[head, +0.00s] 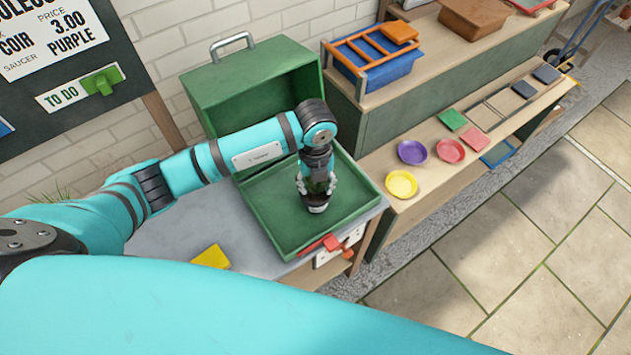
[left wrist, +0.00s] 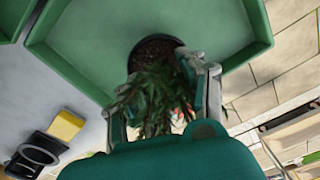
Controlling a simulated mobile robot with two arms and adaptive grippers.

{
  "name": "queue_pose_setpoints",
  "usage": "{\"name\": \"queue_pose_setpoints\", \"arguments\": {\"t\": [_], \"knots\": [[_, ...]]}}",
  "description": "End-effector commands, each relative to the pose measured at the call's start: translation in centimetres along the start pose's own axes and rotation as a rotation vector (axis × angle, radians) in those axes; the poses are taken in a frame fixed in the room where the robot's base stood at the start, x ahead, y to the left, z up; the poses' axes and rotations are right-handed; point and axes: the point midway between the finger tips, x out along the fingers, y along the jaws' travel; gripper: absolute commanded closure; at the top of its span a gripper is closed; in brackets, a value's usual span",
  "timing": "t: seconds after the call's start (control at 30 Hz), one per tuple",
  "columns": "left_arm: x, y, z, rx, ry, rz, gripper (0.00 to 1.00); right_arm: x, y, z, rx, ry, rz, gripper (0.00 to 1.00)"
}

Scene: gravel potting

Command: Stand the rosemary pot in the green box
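The green box (head: 278,238) stands open on the grey bench, its lid raised at the back. My left gripper (head: 317,188) points down inside it, with fingers on both sides of the dark rosemary pot (head: 317,207). In the left wrist view the pot's rim and dark soil (left wrist: 155,50) show over the box floor, and the rosemary's leaves (left wrist: 155,97) hang between the fingers of the left gripper (left wrist: 163,75). The fingers look closed on the pot. Whether its base touches the box floor is hidden. My right gripper is not in view.
A yellow block (head: 211,257) lies on the bench left of the box. A red latch (head: 322,243) is at the box's front. Purple (head: 412,152), red (head: 450,151) and yellow (head: 401,184) saucers sit on the shelf to the right. A blue crate (head: 378,72) stands behind them.

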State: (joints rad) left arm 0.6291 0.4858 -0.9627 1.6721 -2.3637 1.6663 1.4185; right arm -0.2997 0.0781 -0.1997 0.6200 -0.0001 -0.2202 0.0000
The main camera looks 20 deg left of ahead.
Motion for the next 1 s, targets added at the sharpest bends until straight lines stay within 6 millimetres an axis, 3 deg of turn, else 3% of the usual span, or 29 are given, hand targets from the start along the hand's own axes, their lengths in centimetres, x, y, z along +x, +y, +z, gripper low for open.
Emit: {"name": "queue_pose_setpoints", "arguments": {"t": [0.27, 0.7, 1.0], "knots": [[-0.7, 0.0, 0.1, 0.000, -0.002, -0.001, 0.59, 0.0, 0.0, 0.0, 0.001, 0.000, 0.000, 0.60], [-9.2, -0.1, 0.1, 0.001, -0.004, -0.004, 0.59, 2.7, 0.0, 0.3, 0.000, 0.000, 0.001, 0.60], [-12.2, 0.0, 0.0, 0.000, 0.000, 0.000, 0.59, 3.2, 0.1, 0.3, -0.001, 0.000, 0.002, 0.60]]}}
